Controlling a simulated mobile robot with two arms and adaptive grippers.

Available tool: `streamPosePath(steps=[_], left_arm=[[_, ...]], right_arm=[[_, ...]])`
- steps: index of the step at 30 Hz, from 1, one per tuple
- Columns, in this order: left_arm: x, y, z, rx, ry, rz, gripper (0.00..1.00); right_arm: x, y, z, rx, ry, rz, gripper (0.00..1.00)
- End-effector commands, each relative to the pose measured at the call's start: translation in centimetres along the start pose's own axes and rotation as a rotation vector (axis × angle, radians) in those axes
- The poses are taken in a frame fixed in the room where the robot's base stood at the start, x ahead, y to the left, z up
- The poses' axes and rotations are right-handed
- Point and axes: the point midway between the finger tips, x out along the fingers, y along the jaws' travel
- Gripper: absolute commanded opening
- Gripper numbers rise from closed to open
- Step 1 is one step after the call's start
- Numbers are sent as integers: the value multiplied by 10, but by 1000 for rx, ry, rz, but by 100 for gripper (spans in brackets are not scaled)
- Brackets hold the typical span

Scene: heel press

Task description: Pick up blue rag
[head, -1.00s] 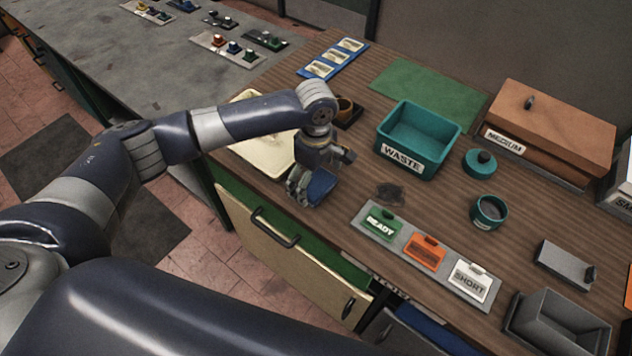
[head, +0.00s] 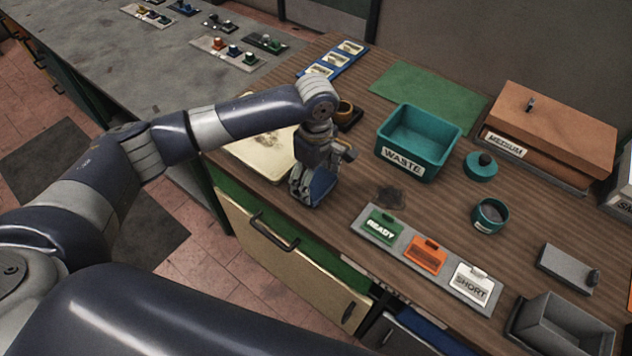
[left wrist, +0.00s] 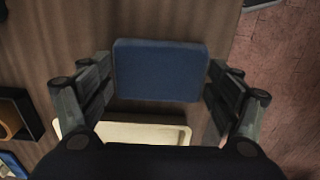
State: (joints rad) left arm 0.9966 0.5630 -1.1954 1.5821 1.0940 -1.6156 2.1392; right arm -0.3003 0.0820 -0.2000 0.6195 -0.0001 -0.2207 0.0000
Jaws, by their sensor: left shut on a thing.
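The blue rag (head: 322,184) is a flat blue pad near the front edge of the wooden bench, in front of the cream tray. In the left wrist view the rag (left wrist: 160,70) lies between both fingers, which touch its two sides. My left gripper (head: 312,190) is shut on it, pointing down; its fingers (left wrist: 158,85) also show in the wrist view. Part of the rag is hidden by the gripper in the head view. I cannot tell whether it is clear of the bench. My right gripper is not in view.
The cream tray (head: 262,157) is beside my gripper. A teal WASTE bin (head: 408,165), a teal lid (head: 481,166), a teal cup (head: 489,216) and a READY/SHORT tag board (head: 403,242) stand to the right. A dark smudge (head: 389,196) marks the bench. A drawer (head: 285,260) is below.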

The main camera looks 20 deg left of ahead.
Motion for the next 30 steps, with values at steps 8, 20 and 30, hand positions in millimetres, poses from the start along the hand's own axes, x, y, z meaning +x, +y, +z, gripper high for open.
streamPosePath(steps=[8, 20, 30], left_arm=[[-18, -37, 15, 5, -1, 0, 63], [-28, -116, 46, 2, -1, 1, 63], [-32, -146, 58, 0, -1, 2, 63]], right_arm=[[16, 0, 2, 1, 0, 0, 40], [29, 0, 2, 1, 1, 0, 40], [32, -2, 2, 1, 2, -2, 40]])
